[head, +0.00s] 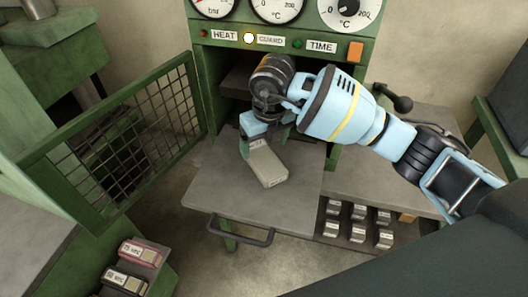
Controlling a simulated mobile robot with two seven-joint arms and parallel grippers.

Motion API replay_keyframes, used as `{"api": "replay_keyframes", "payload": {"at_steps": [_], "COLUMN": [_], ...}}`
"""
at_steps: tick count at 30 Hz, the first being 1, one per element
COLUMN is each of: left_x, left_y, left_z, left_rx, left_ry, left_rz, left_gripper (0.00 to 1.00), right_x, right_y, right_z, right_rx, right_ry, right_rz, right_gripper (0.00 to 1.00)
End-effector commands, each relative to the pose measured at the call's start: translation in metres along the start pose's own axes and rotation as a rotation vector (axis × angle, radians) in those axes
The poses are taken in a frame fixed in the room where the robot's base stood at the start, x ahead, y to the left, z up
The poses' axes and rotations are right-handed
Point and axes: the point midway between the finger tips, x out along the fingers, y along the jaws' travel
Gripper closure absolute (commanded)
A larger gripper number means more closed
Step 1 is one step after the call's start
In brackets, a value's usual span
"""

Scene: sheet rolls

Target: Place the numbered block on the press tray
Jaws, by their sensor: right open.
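The label's number is too small to read. My right gripper (266,137) is open at the block's far end, with a green-padded finger at its left side. The other fingertip is partly hidden, and I cannot tell whether the fingers touch the block. My left gripper is not in view.
The mesh guard door (130,135) stands open left of the tray. The press panel (270,38) with gauges is behind. Several small blocks (358,232) sit on a shelf at right. Two labelled blocks, one pink (140,253), lie at lower left. The tray's left side is clear.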

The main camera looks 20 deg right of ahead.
Motion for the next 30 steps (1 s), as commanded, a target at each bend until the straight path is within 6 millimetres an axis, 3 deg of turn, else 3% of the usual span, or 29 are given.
{"api": "replay_keyframes", "payload": {"at_steps": [1, 6, 12, 30], "left_x": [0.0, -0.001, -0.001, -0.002], "left_y": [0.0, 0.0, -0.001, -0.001], "left_z": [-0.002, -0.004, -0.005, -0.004], "left_rx": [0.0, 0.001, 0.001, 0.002], "left_ry": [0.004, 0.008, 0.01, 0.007], "left_rz": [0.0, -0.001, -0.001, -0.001], "left_gripper": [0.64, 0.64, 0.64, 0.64], "right_x": [-0.013, -0.043, -0.062, -0.065], "right_y": [0.0, -0.001, -0.001, 0.0], "right_z": [0.001, 0.001, 0.0, 0.0], "right_rx": [-0.002, 0.0, 0.001, 0.001], "right_ry": [-0.005, -0.004, 0.0, 0.001], "right_rz": [-0.001, -0.001, -0.001, 0.0], "right_gripper": [0.17, 0.17, 0.17, 0.17]}}
